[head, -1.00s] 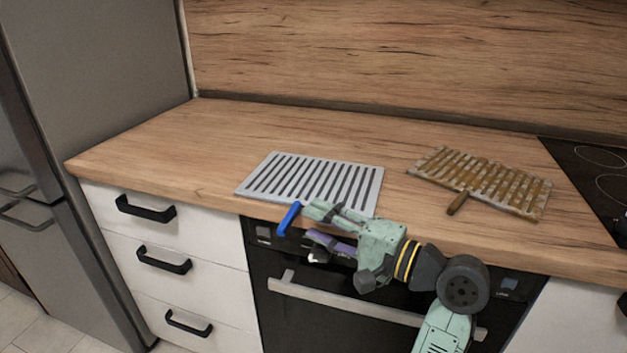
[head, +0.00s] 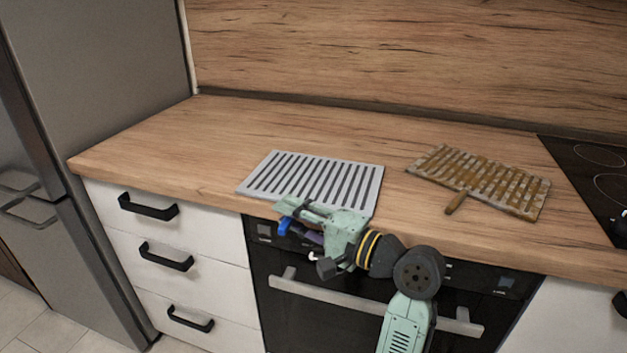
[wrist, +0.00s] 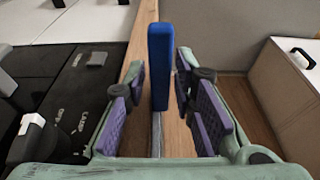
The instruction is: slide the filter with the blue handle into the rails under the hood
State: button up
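The filter with the blue handle (head: 318,178) is a clean grey slotted panel lying flat near the counter's front edge. Its blue handle (head: 284,227) sticks out past that edge and is partly covered by my gripper (head: 288,217) in the head view. In the wrist view, the blue handle (wrist: 160,65) stands between the purple-padded fingers of my gripper (wrist: 160,82). The fingers are open, with a gap on each side of the handle, narrower on the right. The hood and its rails are not in view.
A second, brown-stained filter (head: 480,180) with a brown handle (head: 456,203) lies to the right on the counter (head: 190,150). A black cooktop (head: 590,175) is at far right. The oven (head: 330,310) and drawers (head: 165,258) stand below; the counter's left side is clear.

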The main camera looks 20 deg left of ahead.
grip_shut()
jog(key=shift+r, duration=0.1)
dwell(0.4)
